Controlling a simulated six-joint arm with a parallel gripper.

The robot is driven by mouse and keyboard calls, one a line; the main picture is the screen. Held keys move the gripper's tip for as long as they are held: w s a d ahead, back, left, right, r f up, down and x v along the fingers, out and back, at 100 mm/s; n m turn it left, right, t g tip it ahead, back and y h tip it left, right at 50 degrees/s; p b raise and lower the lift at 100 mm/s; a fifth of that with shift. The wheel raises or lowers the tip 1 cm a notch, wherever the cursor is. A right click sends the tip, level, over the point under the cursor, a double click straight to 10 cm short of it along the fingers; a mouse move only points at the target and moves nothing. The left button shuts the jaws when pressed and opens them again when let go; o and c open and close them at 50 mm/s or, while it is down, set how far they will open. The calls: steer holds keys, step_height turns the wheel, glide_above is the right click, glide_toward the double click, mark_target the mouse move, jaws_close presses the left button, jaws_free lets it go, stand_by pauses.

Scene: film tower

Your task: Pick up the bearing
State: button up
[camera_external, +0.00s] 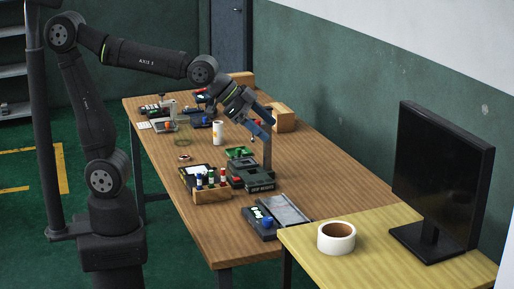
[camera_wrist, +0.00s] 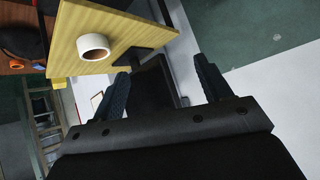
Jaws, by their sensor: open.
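A small metal ring that looks like the bearing (camera_external: 184,157) lies flat on the wooden table (camera_external: 172,185), left of the middle in the external view. It is too small to make out well, and I do not see it in the wrist view. My gripper (camera_external: 262,127) is raised above the table, to the right of the ring and well apart from it. In the wrist view my gripper (camera_wrist: 164,87) has its two dark fingers spread wide, with nothing held between them.
Near the ring stand a white cylinder (camera_external: 218,132), a wooden rack of small bottles (camera_external: 212,194) and dark devices (camera_external: 252,176). A tape roll (camera_external: 336,238) and a monitor (camera_external: 443,180) stand on the yellow table (camera_external: 300,245). Bare wood surrounds the ring.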

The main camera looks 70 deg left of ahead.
steer(key=w+a+f+n+y, duration=0.25)
steer(key=w+a, duration=0.25)
steer(key=a, duration=0.3)
steer(key=w+a+f+n+y, duration=0.1)
steer(key=w+a+n, duration=0.2)
steer(key=w+a, duration=0.35)
steer(key=w+a+f+n+g+y, duration=0.1)
steer(key=a+f+n+y, duration=0.15)
steer(key=a, duration=0.95)
steer(key=w+a+f+n+g+y, duration=0.1)
steer(key=w+a+f+n+g, duration=0.2)
steer(key=a, duration=0.8)
steer(key=n+g, duration=0.3)
steer(key=n, duration=0.8)
glide_above(185, 158)
steer(key=s, duration=0.1)
steer(key=f, duration=2.3)
steer(key=shift+s+d+f, duration=0.2)
steer(key=shift+d+f, duration=0.1)
steer(key=shift+f, duration=0.05)
steer(key=shift+w+x, duration=0.15)
steer(key=shift+x, duration=1.25)
steer(key=shift+w+x, duration=0.1)
steer(key=shift+x, duration=1.3)
